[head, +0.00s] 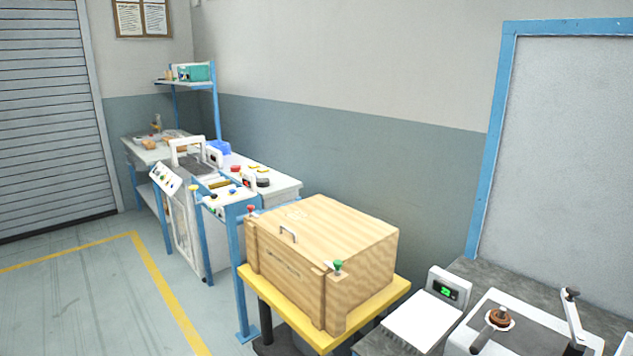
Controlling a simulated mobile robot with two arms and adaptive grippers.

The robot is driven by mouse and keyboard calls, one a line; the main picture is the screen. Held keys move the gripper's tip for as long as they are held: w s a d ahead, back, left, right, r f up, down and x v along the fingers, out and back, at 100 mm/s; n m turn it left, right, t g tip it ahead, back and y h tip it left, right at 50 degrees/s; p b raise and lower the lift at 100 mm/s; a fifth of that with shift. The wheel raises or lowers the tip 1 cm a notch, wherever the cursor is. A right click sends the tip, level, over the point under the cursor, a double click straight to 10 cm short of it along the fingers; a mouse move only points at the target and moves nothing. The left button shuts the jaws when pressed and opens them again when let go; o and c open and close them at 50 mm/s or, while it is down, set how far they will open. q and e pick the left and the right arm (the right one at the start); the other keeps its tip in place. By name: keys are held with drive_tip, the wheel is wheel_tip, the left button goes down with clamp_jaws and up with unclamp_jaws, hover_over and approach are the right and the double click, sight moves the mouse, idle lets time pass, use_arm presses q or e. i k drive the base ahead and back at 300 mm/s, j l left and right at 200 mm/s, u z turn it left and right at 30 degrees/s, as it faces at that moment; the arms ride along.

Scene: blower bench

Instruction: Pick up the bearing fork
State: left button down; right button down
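I cannot make out a bearing fork for certain in the head view. At the lower right, a small round copper-brown part (501,318) sits on a white machine plate (474,308). A dark handle-like piece (482,338) lies beside it; it is too small to tell whether this is the fork. Neither of my grippers is in view.
A closed wooden crate (330,232) stands on a yellow-topped stand (385,304) in the middle. A white scale (425,322) with a green display is right of it. A cluttered workbench (285,188) runs along the back wall. The floor (90,310) at left is clear.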

sight(477, 346)
drive_tip(key=z, duration=1.45)
